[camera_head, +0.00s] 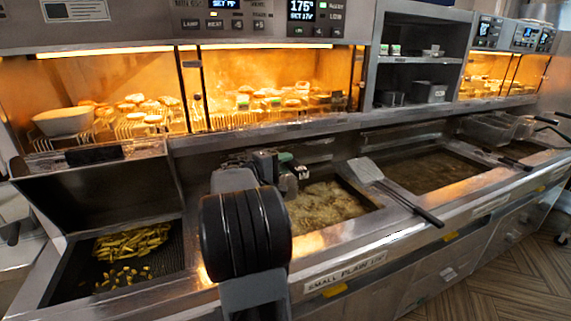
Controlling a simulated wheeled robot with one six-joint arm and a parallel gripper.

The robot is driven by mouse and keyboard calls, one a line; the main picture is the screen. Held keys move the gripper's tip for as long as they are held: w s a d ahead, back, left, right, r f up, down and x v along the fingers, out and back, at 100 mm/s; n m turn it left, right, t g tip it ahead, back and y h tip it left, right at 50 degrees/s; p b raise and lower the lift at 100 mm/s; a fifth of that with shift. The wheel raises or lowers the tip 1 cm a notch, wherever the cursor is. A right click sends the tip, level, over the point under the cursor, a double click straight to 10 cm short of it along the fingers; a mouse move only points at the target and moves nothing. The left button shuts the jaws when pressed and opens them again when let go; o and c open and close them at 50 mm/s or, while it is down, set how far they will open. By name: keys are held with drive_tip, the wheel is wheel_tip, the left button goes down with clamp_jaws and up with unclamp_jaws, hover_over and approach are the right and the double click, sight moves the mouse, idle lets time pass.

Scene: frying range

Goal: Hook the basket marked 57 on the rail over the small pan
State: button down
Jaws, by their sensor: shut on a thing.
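The small pan (325,206) holds pale, bubbling oil at the middle of the view, behind a front panel label (345,271) that reads "SMALL PLAIN" and more. My gripper (292,171) is over the left back part of this pan, partly hidden by my dark arm joint. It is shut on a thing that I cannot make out. I cannot read the number 57 anywhere. A wire basket (487,129) with dark handles sits at the far right pan; its mark is not legible. The rail over the small pan is not clearly distinguishable behind my arm.
A flat tool (365,170) with a long dark handle lies across the divider right of the small pan. A larger oil pan (425,171) is beyond it. A bin with fries (130,243) is at left. Lit food shelves (270,122) and a control panel stand behind.

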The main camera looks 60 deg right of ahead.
drive_tip(key=shift+f, duration=0.15)
drive_tip(key=c, duration=0.8)
unclamp_jaws()
drive_tip(key=shift+c, duration=0.2)
drive_tip(key=shift+a, duration=0.15)
drive_tip(key=b+v, duration=0.3)
drive_tip(key=v, duration=1)
drive_tip(key=shift+a, duration=0.3)
drive_tip(key=shift+w, duration=0.2)
